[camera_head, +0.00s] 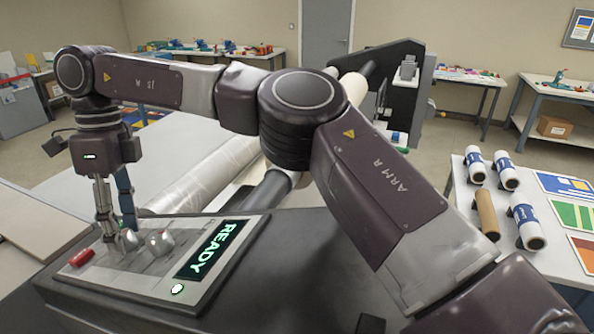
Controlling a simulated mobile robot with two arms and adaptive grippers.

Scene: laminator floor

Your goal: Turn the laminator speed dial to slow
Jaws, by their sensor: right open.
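The laminator's control panel (215,285) lies on top of the dark machine housing in the lower left. It has a display (212,249) with green letters "READY". I cannot read any dial marks or tell which knob is the speed dial. My right gripper (118,231) points down over the panel's left part, open, its fingers at the partly hidden knob. I cannot tell whether they touch it. My left gripper is out of view.
Rollers and clear film (205,172) lie behind. A table at right holds several rolls (487,213) and printed sheets.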

